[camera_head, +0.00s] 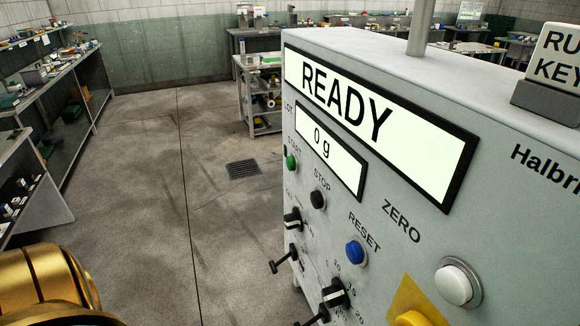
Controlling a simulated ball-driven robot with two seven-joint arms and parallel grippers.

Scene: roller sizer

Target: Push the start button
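The start button (291,162) is a small green button under the START label on the left part of the grey machine's front panel (385,240). Nothing touches it. A large display (375,120) above reads READY, and a smaller display (328,150) reads 0 g. A gold-coloured part of my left arm shows at the bottom left, well apart from the panel. Neither gripper's fingers are in view.
Near the start button are a black STOP button (317,200), a blue RESET button (355,252), a white ZERO button (457,284) and black knobs (292,220). Shelves (75,90) line the left; the floor (150,190) between is clear.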

